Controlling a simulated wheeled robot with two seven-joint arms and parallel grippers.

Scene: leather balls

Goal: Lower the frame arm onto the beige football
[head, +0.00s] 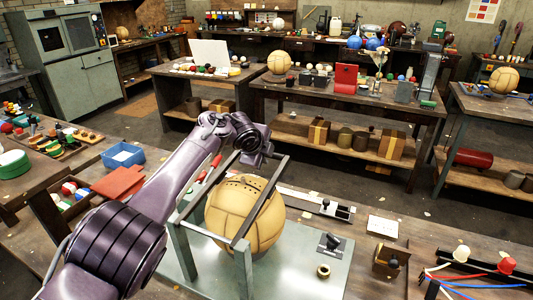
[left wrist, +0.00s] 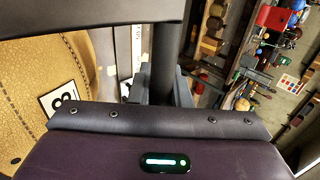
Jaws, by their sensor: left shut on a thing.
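The beige football (head: 250,215) sits inside a metal frame on a pale green base plate (head: 310,262). The frame arm (head: 264,197) is a dark bar loop running from two front posts back over the ball. I cannot tell whether it touches the ball. My left gripper (head: 262,154) is shut on the far crossbar of the frame arm, partly hidden behind the wrist. In the left wrist view a dark bar (left wrist: 165,50) passes between the fingers, and the football (left wrist: 45,85) with a numbered white tag shows at left. My right gripper is not in view.
A black-knobbed fitting (head: 330,243) and a small brass ring (head: 323,270) are on the plate. A white card (head: 382,227) and a brown box (head: 387,262) lie to the right. A blue tray (head: 123,155) and red folder (head: 118,182) lie left.

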